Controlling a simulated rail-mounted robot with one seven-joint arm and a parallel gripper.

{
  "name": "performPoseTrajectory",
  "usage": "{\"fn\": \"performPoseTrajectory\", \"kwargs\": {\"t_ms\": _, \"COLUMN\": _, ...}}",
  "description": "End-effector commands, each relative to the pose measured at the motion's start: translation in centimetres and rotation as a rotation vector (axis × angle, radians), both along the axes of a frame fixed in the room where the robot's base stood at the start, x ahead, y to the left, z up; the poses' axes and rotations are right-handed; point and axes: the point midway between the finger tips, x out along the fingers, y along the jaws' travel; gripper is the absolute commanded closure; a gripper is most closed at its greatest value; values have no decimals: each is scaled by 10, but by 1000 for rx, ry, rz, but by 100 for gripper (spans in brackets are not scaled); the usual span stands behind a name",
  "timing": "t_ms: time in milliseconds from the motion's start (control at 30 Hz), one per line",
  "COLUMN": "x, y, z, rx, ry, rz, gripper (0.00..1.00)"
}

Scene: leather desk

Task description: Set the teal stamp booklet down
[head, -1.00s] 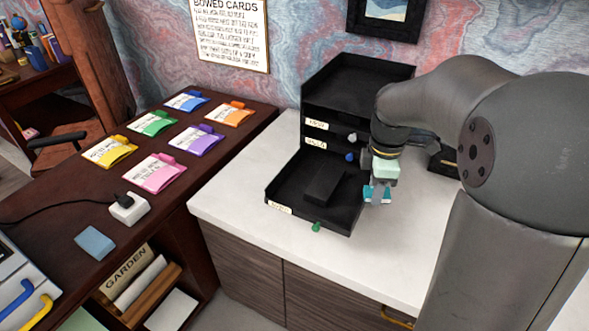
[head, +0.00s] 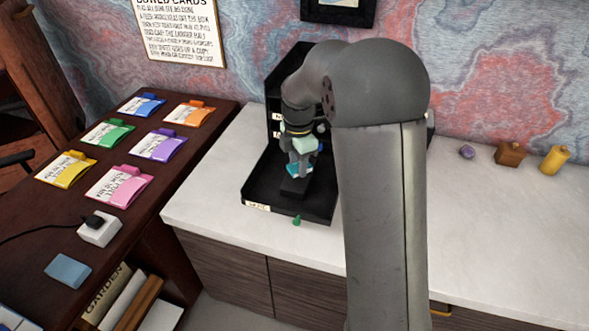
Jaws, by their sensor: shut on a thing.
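The teal stamp booklet (head: 293,170) shows as a small teal patch at the tip of my gripper (head: 301,168). My gripper is shut on it and points down over the pulled-out bottom drawer (head: 261,196) of the black drawer unit. A black block (head: 293,187) lies in that drawer, just below and in front of the booklet in the picture. I cannot tell whether the booklet touches the block. My arm hides much of the unit's right side and most of the booklet.
The drawer has a green knob (head: 296,220) and stands on a white counter (head: 213,188). Several coloured card packets lie on the dark desk (head: 110,245) at left, with a white plug box (head: 99,229) and a blue pad (head: 68,270). Right of my arm, the counter is mostly clear.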

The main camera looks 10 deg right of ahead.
Motion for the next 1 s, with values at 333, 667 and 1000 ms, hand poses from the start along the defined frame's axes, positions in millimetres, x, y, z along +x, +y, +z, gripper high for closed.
{"fn": "performPoseTrajectory", "kwargs": {"t_ms": 333, "x": 11, "y": 7, "z": -28, "rx": -1, "ry": 3, "rz": -1, "gripper": 86}}
{"fn": "performPoseTrajectory", "kwargs": {"t_ms": 667, "x": 11, "y": 7, "z": -46, "rx": 0, "ry": -1, "rz": -1, "gripper": 86}}
{"fn": "performPoseTrajectory", "kwargs": {"t_ms": 1000, "x": 11, "y": 7, "z": -49, "rx": -1, "ry": -1, "rz": -1, "gripper": 43}}
